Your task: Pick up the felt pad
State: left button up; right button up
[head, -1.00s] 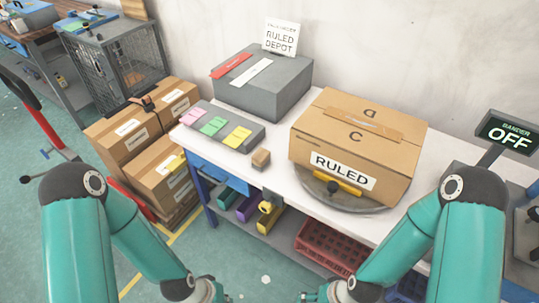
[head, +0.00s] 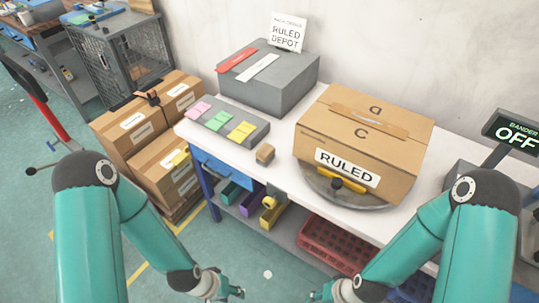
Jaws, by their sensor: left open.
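A small tan-brown block (head: 265,153) lies on the white table top, left of the large carton; it may be the felt pad, but I cannot tell for sure. My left gripper (head: 236,292) is low in the head view, below the table's front edge, open and apart from the block. My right gripper (head: 318,296) is at the bottom edge of the picture, partly cut off, and its jaws are too small to judge.
A carton marked RULED (head: 363,145) sits on a round grey turntable (head: 318,187). A grey tray with coloured notes (head: 221,124) and a grey box (head: 282,91) stand on the table. Below are coloured bins (head: 272,213) and a red crate (head: 335,246). Stacked cartons (head: 158,162) stand left.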

aim_at(265, 155)
jog(key=u, duration=0.5)
jog(key=i, duration=0.2)
jog(key=z, duration=2.9)
jog(key=k, duration=1.65)
jog(key=u, duration=0.95)
jog(key=i, duration=1.3)
